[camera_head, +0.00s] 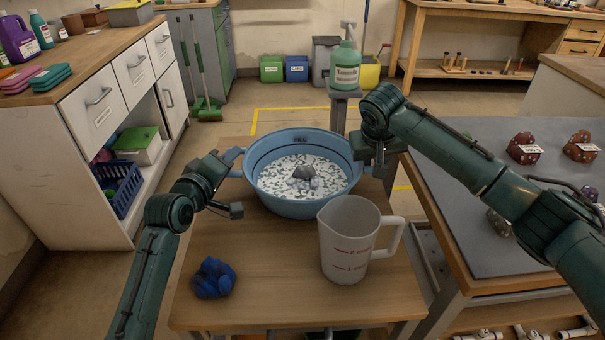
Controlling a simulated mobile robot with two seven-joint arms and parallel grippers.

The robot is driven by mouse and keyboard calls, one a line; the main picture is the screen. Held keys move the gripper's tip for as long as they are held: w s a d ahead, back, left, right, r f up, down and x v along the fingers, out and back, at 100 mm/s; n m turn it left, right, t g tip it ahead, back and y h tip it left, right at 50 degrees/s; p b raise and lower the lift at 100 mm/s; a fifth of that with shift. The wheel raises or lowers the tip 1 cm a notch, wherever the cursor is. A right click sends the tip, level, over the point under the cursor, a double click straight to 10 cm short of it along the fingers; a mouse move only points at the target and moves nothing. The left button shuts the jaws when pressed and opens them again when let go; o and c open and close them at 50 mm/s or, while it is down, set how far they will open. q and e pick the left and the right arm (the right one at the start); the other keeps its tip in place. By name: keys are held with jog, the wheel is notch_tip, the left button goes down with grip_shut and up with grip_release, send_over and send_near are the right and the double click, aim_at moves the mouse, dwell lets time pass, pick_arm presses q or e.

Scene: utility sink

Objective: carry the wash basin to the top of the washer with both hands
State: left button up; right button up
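The blue wash basin (290,206) stands upright on a wooden table (240,285). It holds whitish, speckled contents with a grey lump in the middle. My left gripper (235,183) is at the basin's left side, by the handle there, with its two fingers spread apart. I cannot tell whether it touches the handle. My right gripper (371,152) is at the basin's right rim and hides the handle area there. Its fingers are too small and covered to read. I cannot make out a washer in this view.
A translucent measuring jug (345,240) stands close in front of the basin, and a crumpled blue cloth (213,278) lies front left. A green pump bottle (345,65) stands on a post behind. A grey-topped table (480,225) with dice-like blocks is right. Floor shows behind left.

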pick_arm(q)
jog(key=shift+c, duration=0.4)
pick_arm(e)
jog(key=shift+c, duration=0.5)
pick_arm(q)
jog(key=c, duration=0.5)
pick_arm(e)
jog(key=c, duration=0.4)
pick_arm(q)
grip_shut()
pick_arm(e)
grip_shut()
